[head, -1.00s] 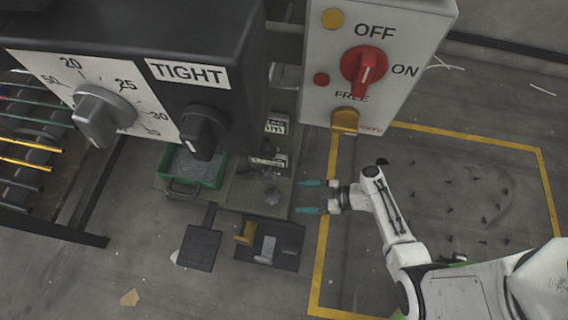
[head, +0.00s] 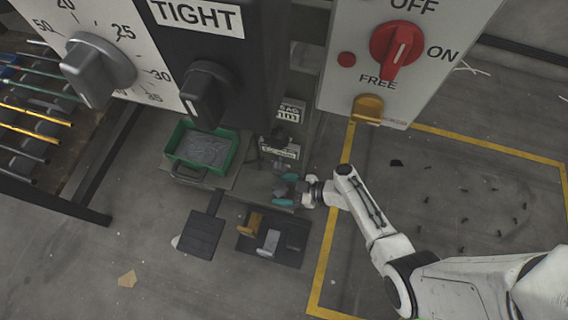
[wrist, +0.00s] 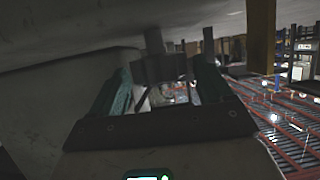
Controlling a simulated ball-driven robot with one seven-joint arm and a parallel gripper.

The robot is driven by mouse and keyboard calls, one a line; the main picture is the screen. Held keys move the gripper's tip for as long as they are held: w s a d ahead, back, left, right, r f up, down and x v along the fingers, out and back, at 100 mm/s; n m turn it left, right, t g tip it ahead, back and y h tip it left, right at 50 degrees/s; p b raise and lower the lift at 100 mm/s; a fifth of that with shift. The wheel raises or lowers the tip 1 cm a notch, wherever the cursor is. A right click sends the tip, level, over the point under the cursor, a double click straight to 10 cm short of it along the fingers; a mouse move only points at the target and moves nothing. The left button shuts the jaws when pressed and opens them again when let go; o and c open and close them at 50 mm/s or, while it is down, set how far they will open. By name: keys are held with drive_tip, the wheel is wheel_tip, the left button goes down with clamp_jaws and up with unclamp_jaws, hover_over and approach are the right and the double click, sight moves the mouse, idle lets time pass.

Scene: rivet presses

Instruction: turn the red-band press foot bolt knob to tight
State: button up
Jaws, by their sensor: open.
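My gripper (head: 286,190) is open low at the foot of the press, with its teal fingers apart and pointing left. A small grey knob-like part (head: 281,188) sits between or just behind the fingers in the head view; contact cannot be told. In the wrist view a dark grey block (wrist: 165,68) shows between the tips of my gripper (wrist: 168,75). A large black knob (head: 207,94) is under a TIGHT label (head: 196,15) on the upper panel, far from my gripper. I see no red band.
A grey switch box with a red knob (head: 397,50) overhangs on the right. A green tray (head: 228,160) stands left of my gripper. Pedals (head: 270,240) lie below it on the floor. Marked floor (head: 450,200) on the right is mostly clear.

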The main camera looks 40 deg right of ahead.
drive_tip(key=c, duration=1)
drive_tip(key=shift+c, duration=0.2)
drive_tip(key=shift+s+m+h, duration=0.1)
drive_tip(key=shift+m+h, duration=0.2)
drive_tip(key=shift+h, duration=0.1)
drive_tip(key=m+t+h, duration=0.2)
drive_tip(key=shift+s+a+m+h, duration=0.1)
drive_tip(key=shift+a+m+h, duration=0.1)
drive_tip(key=shift+m+h, duration=0.2)
drive_tip(key=m+t+h, duration=0.1)
drive_tip(key=m+h, duration=0.2)
drive_tip(key=shift+a+m+h, duration=0.1)
drive_tip(key=shift+m+h, duration=0.2)
drive_tip(key=shift+h, duration=0.1)
drive_tip(key=shift+m+h, duration=0.5)
drive_tip(key=shift+h, duration=0.2)
drive_tip(key=shift+a+m+h, duration=0.2)
drive_tip(key=shift+m+h, duration=0.5)
drive_tip(key=shift+h, duration=0.1)
